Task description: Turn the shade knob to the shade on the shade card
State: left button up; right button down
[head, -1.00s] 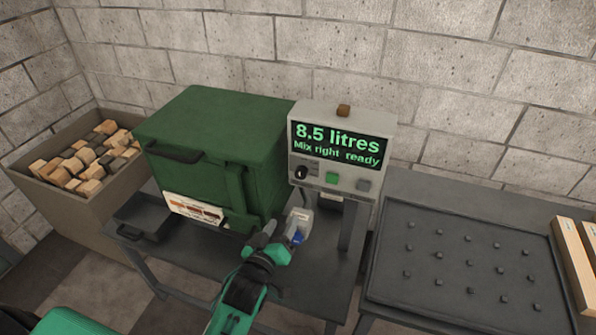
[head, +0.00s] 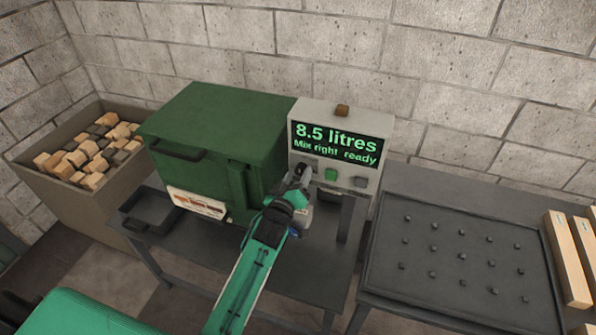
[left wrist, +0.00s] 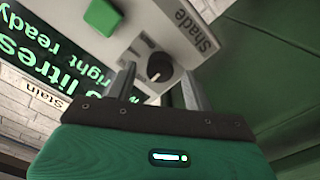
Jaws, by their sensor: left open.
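The shade knob (left wrist: 160,68) is black and round with a pale pointer mark, beside the word "Shade" on the grey control panel (left wrist: 205,12). In the head view the panel (head: 344,108) stands behind my left gripper (head: 302,176), which covers the knob. My left gripper (left wrist: 158,84) is open. In the left wrist view its two fingers stand on either side of the knob; I cannot tell whether they touch it. A white card with brownish patches (head: 197,205) is on the front of the green box; its details are too small to read. My right gripper is not in view.
The panel's screen (head: 336,144) reads "8.5 litres, Mix right ready". A green button (head: 331,174) and a grey button (head: 360,182) sit right of the knob. The green box (head: 215,135) stands close left of the panel. A grey studded table (head: 390,285) is at right.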

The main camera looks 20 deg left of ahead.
pick_arm(q)
jog(key=shift+w, duration=0.6)
jog(key=c, duration=1)
